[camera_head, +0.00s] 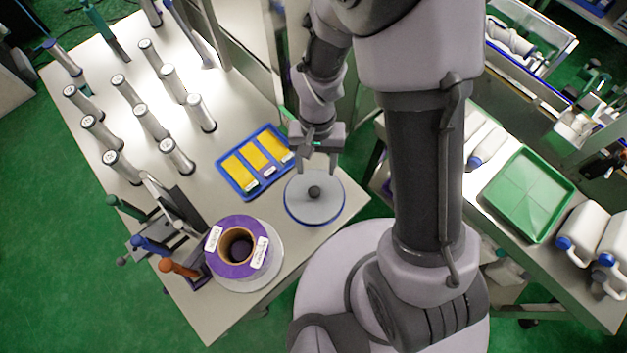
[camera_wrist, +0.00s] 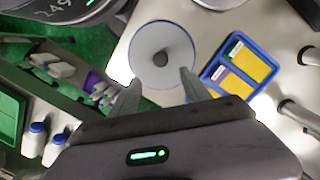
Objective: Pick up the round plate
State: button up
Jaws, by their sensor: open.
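The round plate (camera_head: 314,208) is a grey disc with a blue rim and a dark knob at its centre. It lies on the white table near the edge closest to my base. It also shows in the wrist view (camera_wrist: 150,72), with its knob beyond my fingertips. My gripper (camera_head: 317,168) is open and empty, above the far side of the plate in the head view. In the wrist view its two fingers (camera_wrist: 160,82) point toward the plate, one to each side of the knob. I cannot tell the exact height between fingertips and plate.
A blue tray (camera_head: 222,166) with yellow packs lies just beside the plate. A purple roll (camera_head: 222,263) sits on a round base to the lower left. Several silver cylinders (camera_head: 151,121) stand across the table. A green tray (camera_head: 528,193) and white bottles (camera_head: 583,226) are on the right bench.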

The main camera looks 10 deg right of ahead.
aim_at(315, 191)
jog(key=f+b, duration=0.1)
jog(key=f, duration=0.2)
jog(key=s+f+b, duration=0.1)
jog(key=f, duration=0.2)
jog(key=s+f+b, duration=0.1)
jog(key=f, duration=0.2)
jog(key=shift+a+f, duration=0.25)
jog(key=shift+a, duration=0.05)
jog(key=shift+r, duration=0.1)
grip_shut()
